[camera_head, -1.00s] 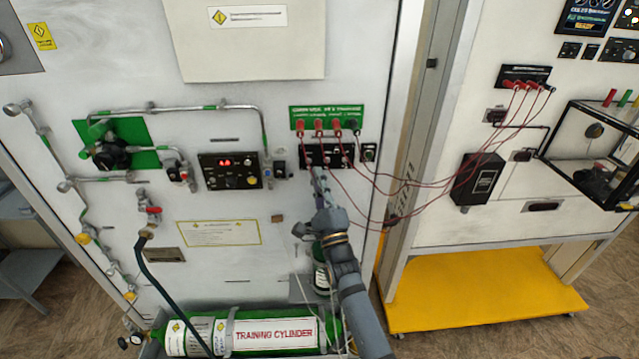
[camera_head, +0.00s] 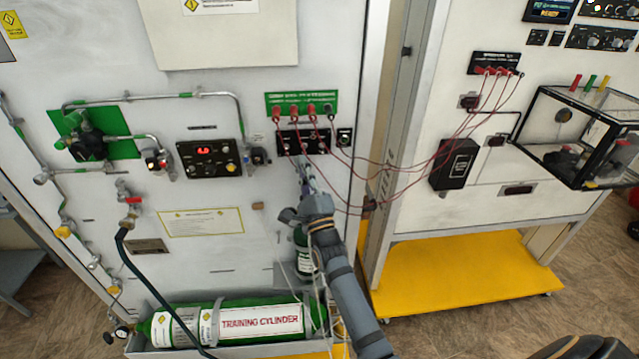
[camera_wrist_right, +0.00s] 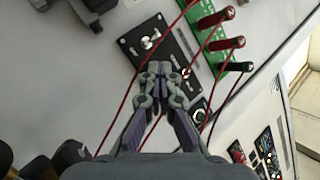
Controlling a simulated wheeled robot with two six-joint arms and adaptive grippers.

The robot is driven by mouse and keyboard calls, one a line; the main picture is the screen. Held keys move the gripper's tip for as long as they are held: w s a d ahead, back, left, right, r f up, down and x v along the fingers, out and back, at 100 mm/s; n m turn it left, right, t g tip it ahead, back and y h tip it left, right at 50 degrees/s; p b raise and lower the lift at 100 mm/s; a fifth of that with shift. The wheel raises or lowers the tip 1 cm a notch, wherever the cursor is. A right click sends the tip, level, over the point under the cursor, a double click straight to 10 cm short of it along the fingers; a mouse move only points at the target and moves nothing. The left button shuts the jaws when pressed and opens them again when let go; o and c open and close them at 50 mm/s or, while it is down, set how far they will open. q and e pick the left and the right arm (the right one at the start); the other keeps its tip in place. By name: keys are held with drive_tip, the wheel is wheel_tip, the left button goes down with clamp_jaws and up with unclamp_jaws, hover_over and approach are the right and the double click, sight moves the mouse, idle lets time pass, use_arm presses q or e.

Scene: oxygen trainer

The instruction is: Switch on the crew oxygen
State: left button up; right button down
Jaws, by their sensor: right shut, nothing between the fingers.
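A black switch panel (camera_head: 318,137) sits under a green strip (camera_head: 287,101) with red plugs. It also shows in the wrist view (camera_wrist_right: 131,40) with a bright toggle in its middle. A small square black panel (camera_head: 344,137) is beside it on the right, and shows in the wrist view (camera_wrist_right: 199,112). Which control is the crew oxygen switch, I cannot read. My right gripper (camera_head: 301,168) is shut and empty, just below the switch panel. In the wrist view its fingertips (camera_wrist_right: 158,67) overlap the panel's edge; contact cannot be told. My left gripper is not in view.
Red cables (camera_head: 375,172) hang from the plugs to the right-hand rig, passing close to my gripper. A black box with a red display (camera_head: 209,159) is left of the panel. A green training cylinder (camera_head: 203,319) lies below. A clear case (camera_head: 585,125) stands far right.

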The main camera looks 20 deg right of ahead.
drive_tip(key=shift+s+r, duration=1.3)
drive_tip(key=shift+s, duration=3.9)
drive_tip(key=s+d+f+n+g, duration=0.2)
drive_tip(key=f+n+g, duration=0.4)
drive_tip(key=f, duration=0.3)
drive_tip(key=s+d+f+n+g, duration=0.3)
drive_tip(key=f+n+g, duration=0.25)
drive_tip(key=f, duration=0.45)
drive_tip(key=s+f+n+g, duration=0.5)
drive_tip(key=s+n, duration=0.2)
drive_tip(key=s, duration=0.2)
drive_tip(key=s+f+n+g, duration=0.5)
drive_tip(key=s+n, duration=0.2)
drive_tip(key=s, duration=0.2)
wheel_tip(320, 180, down, 24)
drive_tip(key=d+m, duration=0.1)
drive_tip(key=d, duration=0.1)
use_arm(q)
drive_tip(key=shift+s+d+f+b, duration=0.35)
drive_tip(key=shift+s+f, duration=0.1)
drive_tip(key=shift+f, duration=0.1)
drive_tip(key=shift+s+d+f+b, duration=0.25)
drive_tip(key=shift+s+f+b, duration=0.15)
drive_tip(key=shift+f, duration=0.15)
use_arm(e)
drive_tip(key=s+d+f+g, duration=0.1)
drive_tip(key=s+d+f, duration=0.1)
drive_tip(key=s+f, duration=1.8)
drive_tip(key=shift+g, duration=0.35)
